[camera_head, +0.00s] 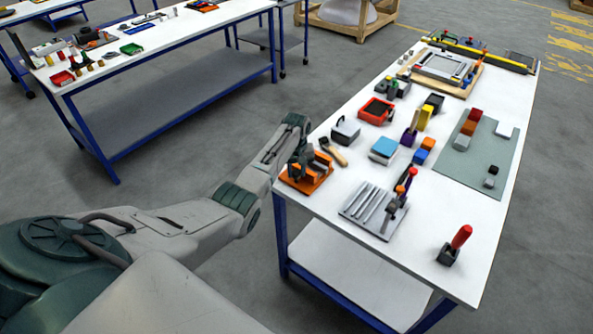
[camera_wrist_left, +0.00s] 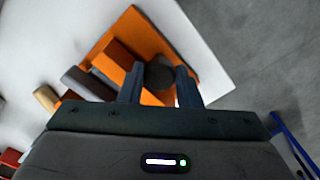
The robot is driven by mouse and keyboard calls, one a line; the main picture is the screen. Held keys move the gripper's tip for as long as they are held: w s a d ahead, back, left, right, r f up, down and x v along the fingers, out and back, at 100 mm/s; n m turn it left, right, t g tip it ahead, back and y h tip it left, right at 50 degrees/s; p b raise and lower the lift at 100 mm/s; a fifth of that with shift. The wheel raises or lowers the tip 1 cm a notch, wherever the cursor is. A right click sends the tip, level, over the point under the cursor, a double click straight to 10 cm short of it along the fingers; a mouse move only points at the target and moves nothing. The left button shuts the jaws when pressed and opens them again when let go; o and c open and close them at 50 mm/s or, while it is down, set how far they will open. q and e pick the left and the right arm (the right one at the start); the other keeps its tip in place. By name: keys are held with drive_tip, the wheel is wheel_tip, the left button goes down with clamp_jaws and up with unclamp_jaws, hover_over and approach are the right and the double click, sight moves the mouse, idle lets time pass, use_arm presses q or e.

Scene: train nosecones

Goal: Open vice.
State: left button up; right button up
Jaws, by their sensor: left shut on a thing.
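The orange vice (camera_head: 318,184) sits at the near left corner of the white table, partly hidden by my left gripper (camera_head: 298,160). In the left wrist view the vice's orange base (camera_wrist_left: 205,75) lies flat on the white top, with brown-orange jaw blocks (camera_wrist_left: 113,62) to the left. A dark round knob (camera_wrist_left: 160,74) of the vice shows between the two fingers of my left gripper (camera_wrist_left: 160,88), which is shut on it. My right gripper is in neither view.
A wooden-handled tool (camera_head: 335,152) and a dark grey box (camera_head: 346,130) stand close behind the vice. A grey grooved plate (camera_head: 372,210) with an upright tool lies to its right. The table's left edge is close by, with open floor beyond.

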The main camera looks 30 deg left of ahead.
use_arm(q)
drive_tip(key=shift+w+a+r, duration=0.2)
drive_tip(key=shift+w+r, duration=0.1)
drive_tip(key=shift+r, duration=0.15)
drive_tip(key=o, duration=0.7)
drive_tip(key=shift+o, duration=1.3)
drive_tip(key=shift+a+f, duration=0.1)
drive_tip(key=shift+s+d+f, duration=0.1)
drive_tip(key=shift+d, duration=0.1)
